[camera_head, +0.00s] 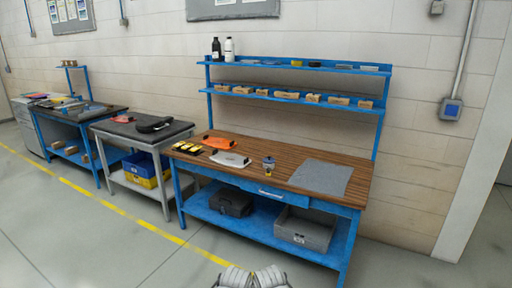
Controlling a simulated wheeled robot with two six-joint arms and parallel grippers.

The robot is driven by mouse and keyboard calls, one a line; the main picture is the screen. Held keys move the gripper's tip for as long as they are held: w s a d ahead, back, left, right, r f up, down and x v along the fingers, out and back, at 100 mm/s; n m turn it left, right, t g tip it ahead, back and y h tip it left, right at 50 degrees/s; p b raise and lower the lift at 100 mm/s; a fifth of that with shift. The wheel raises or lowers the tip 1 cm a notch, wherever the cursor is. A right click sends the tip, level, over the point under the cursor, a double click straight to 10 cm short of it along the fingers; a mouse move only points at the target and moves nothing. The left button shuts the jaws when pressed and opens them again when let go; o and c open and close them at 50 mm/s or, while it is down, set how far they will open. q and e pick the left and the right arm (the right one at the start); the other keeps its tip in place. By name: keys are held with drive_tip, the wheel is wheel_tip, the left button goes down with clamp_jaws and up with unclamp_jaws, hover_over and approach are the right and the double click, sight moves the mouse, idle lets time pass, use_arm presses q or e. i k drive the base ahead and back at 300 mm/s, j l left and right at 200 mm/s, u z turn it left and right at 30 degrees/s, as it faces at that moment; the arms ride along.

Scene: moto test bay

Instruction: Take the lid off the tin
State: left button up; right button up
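A small object (268,163), grey on top with a dark and yellowish part below, stands on the wooden top of the blue workbench (290,172). It may be the tin, but it is too small to make out a lid. My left gripper (232,277) and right gripper (269,277) seem to be the pale grey parts side by side at the bottom edge. They are cut off by the frame, far in front of the bench and touching nothing on it. Their fingers cannot be made out.
An orange item (220,143), a white item (230,159) and a dark tray with yellow pieces (188,149) lie left on the bench. A grey mat (321,177) lies right. A grey crate (304,229) sits on the lower shelf. The floor before the bench is clear.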

sight(268, 160)
drive_tip(key=i+l, duration=0.1)
drive_tip(key=i, duration=3.2)
drive_tip(key=j+u, duration=0.15)
